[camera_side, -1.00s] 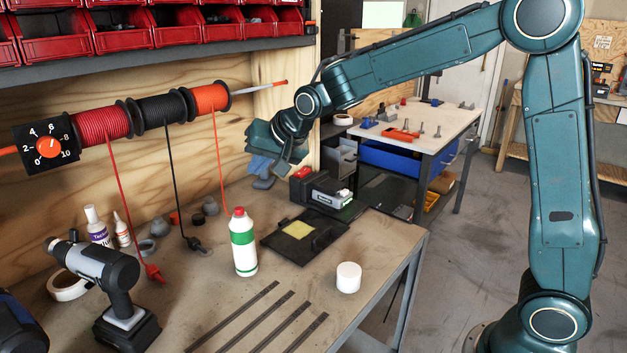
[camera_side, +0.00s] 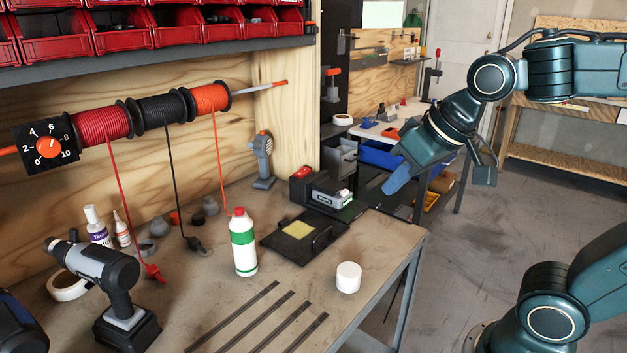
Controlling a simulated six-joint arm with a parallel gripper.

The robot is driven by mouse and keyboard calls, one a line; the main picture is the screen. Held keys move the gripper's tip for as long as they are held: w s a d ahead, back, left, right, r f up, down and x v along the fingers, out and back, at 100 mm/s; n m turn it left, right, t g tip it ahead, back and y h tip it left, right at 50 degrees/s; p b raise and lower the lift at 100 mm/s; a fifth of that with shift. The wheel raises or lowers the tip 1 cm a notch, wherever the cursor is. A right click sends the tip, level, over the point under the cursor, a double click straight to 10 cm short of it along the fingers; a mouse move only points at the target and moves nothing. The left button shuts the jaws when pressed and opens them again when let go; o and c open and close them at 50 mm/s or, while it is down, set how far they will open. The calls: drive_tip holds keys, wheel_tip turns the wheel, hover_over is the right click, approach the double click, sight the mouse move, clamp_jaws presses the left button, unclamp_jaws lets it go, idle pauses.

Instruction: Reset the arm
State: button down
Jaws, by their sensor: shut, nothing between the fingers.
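My gripper (camera_side: 440,188) is at the end of my teal arm, to the right of the workbench (camera_side: 215,282) and over the floor side of the bench's right edge. One blue-grey finger points down and left; a dark finger part shows to its right. My gripper is shut and holds nothing. My arm reaches in from the right edge of the picture, folded back, and part of it is out of the picture.
A grey-blue handheld tool (camera_side: 262,160) stands at the back panel. Open floor (camera_side: 470,245) lies right of the bench.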

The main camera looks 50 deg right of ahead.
drive_tip(key=s+f+n, duration=0.1)
drive_tip(key=s+f, duration=0.1)
drive_tip(key=s, duration=0.5)
drive_tip(key=shift+s+d+f+n+g, duration=0.2)
drive_tip(key=shift+s+d+n+g, duration=0.1)
drive_tip(key=shift+s+g, duration=0.1)
